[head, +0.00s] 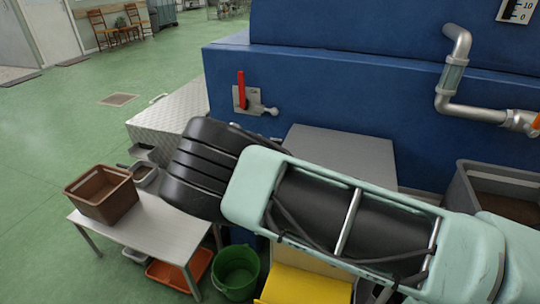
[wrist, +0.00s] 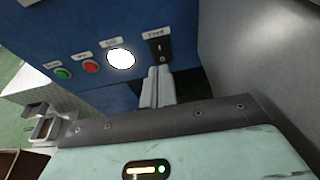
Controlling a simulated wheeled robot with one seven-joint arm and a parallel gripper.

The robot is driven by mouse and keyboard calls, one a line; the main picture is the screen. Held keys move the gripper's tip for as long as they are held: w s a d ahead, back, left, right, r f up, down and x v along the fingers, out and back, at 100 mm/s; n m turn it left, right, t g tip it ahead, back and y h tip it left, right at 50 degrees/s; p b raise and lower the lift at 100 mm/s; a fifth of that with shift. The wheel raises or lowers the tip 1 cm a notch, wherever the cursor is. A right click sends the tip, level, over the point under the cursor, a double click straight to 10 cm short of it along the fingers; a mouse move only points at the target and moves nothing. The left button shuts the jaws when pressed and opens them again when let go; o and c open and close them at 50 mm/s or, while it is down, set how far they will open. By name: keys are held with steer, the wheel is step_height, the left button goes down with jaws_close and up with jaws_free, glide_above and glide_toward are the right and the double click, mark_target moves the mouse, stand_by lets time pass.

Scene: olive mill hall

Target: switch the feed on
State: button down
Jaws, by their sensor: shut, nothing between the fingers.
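The feed switch (wrist: 158,48) is a small black plate with a toggle under a label reading "Feed", on the blue machine face in the wrist view. Its toggle position is too small to tell. My gripper (wrist: 158,72) is shut and empty, its pale fingers pointing at the panel just below the switch. I cannot tell whether the fingertips touch it. In the head view my arm hides the gripper and the switch.
Left of the switch are a lit white button (wrist: 121,59), a red button (wrist: 90,66) and a green button (wrist: 63,74). A grey metal surface (wrist: 265,50) stands close on the right. A red lever (head: 241,90) and pipe (head: 455,75) are on the blue machine (head: 330,85).

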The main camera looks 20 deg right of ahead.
steer(key=r+v, duration=0.1)
steer(key=v, duration=0.6)
steer(key=shift+b, duration=0.3)
steer(key=shift+s+r, duration=0.1)
